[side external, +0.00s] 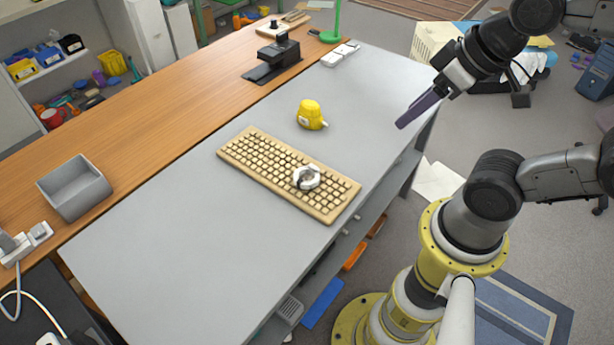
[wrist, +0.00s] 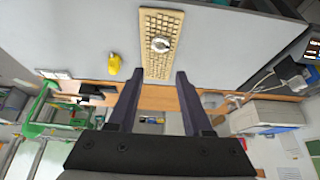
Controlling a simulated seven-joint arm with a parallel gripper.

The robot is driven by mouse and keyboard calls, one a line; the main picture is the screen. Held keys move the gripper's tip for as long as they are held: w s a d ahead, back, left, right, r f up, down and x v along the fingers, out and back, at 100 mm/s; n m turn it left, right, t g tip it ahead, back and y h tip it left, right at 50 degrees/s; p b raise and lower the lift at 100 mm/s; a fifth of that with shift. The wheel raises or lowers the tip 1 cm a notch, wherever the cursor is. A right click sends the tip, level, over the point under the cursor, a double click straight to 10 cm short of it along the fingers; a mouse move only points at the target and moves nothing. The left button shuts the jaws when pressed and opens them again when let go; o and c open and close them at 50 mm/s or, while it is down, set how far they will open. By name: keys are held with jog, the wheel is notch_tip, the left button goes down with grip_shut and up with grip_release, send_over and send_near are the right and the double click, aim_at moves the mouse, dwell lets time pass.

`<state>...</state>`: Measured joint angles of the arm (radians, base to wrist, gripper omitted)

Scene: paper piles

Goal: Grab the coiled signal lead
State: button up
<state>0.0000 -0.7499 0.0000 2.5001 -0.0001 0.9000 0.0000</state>
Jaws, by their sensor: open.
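The coiled signal lead (side external: 306,177) is a small white and grey ring-shaped coil. It lies on top of a beige keyboard (side external: 262,166), toward the keyboard's near right end, on the grey tabletop. In the wrist view the coil (wrist: 160,45) shows on the keyboard (wrist: 157,68), beyond my fingertips. My gripper (side external: 400,126) is raised at the right edge of the table, well apart from the coil. In the wrist view my gripper (wrist: 157,75) has its two dark fingers spread wide with nothing between them.
A yellow mug (side external: 311,115) lies or stands tilted behind the keyboard; it also shows in the wrist view (wrist: 114,64). A grey open bin (side external: 74,188) is at the far left. A black device (side external: 275,57) stands at the back. The grey tabletop left of the keyboard is clear.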

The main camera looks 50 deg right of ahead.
dwell(0.3)
jog(key=o, duration=0.8)
